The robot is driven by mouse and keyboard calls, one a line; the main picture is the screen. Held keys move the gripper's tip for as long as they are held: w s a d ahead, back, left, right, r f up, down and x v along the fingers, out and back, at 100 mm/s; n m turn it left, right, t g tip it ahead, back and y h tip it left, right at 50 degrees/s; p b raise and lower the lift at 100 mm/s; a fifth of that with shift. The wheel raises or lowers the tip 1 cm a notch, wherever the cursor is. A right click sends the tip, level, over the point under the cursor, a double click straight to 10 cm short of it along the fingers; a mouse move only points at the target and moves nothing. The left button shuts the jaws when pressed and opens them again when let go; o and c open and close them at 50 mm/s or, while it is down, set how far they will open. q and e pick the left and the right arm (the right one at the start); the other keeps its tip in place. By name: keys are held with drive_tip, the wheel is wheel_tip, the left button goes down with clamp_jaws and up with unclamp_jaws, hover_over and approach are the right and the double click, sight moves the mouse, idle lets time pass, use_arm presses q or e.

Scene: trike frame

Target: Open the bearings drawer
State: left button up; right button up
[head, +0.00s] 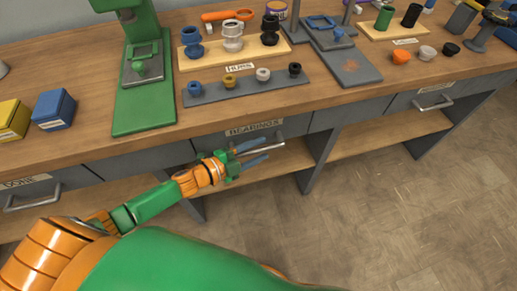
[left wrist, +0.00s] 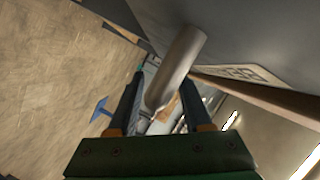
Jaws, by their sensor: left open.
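The bearings drawer (head: 210,143) is a grey front under the bench top, with a "BEARINGS" label (head: 254,129) on it. It looks closed. Its metal bar handle (head: 277,147) sits below the label and is partly hidden by my left gripper (head: 258,152). That gripper is open, with its two bluish fingers at the handle. In the left wrist view the handle (left wrist: 178,62) runs into the gap between the open fingers (left wrist: 163,88); I cannot tell whether they touch it. My right gripper is not in view.
Another drawer with a handle (head: 433,103) is at the right, and a third handle (head: 32,200) is at the left. An open lower shelf (head: 375,138) runs beneath. The bench top (head: 80,145) holds a green press, blue and yellow boxes and bearing racks. The floor (head: 400,220) in front is clear.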

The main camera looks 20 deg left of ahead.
use_arm(q)
drive_tip(key=shift+c, duration=0.2)
clamp_jaws()
idle(1.3)
